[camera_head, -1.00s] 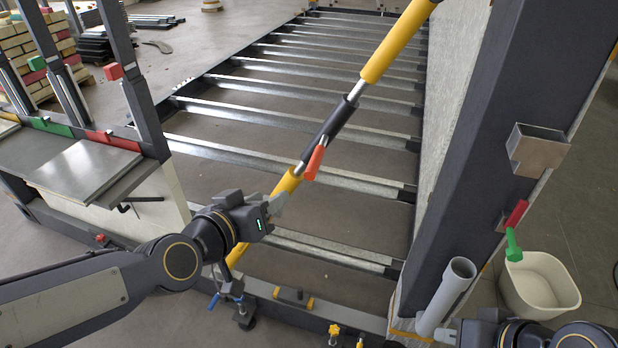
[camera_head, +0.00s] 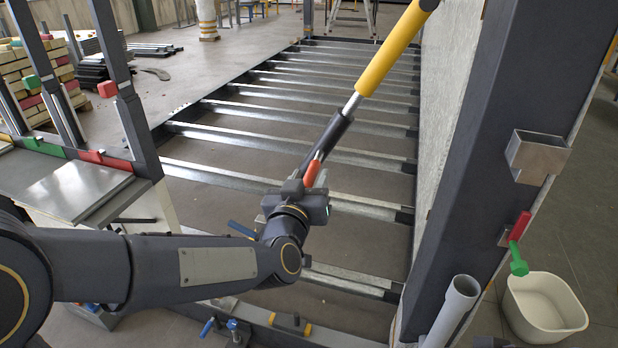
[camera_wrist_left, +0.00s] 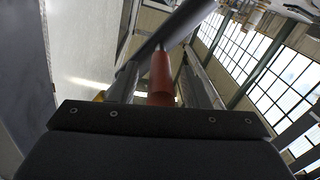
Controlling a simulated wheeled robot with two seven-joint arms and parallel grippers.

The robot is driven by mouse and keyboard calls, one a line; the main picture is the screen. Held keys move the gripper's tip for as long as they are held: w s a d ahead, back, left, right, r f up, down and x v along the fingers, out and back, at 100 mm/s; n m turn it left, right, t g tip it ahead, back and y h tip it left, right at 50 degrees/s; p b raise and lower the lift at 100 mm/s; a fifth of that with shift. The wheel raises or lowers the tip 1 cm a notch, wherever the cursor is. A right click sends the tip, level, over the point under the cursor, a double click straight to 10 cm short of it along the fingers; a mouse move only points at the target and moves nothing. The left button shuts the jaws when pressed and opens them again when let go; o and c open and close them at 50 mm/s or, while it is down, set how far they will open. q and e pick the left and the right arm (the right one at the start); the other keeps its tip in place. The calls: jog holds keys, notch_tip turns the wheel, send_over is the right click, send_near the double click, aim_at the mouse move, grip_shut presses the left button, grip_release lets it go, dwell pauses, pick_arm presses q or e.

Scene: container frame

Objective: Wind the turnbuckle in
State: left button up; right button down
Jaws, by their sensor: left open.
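The turnbuckle is a diagonal brace with a yellow upper tube (camera_head: 398,50), a bright threaded rod and a dark middle sleeve (camera_head: 328,135). A red-orange handle (camera_head: 312,172) sticks out from the sleeve. My left gripper (camera_head: 306,182) is at this handle and hides its lower end and the brace's lower tube. In the left wrist view the handle (camera_wrist_left: 161,76) stands between the two open fingers, its far end at the dark sleeve (camera_wrist_left: 185,22). I cannot tell whether a finger touches it. My right gripper is not in view.
A dark post (camera_head: 475,165) with a metal bracket stands at the right, beside a pale panel. A white bin (camera_head: 543,308) and a grey tube (camera_head: 453,308) are at lower right. Metal crossbars (camera_head: 300,122) span the frame floor. A grey shelf (camera_head: 75,188) is at left.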

pick_arm(q)
jog(key=shift+w+d, duration=0.1)
jog(key=shift+w, duration=0.25)
grip_shut()
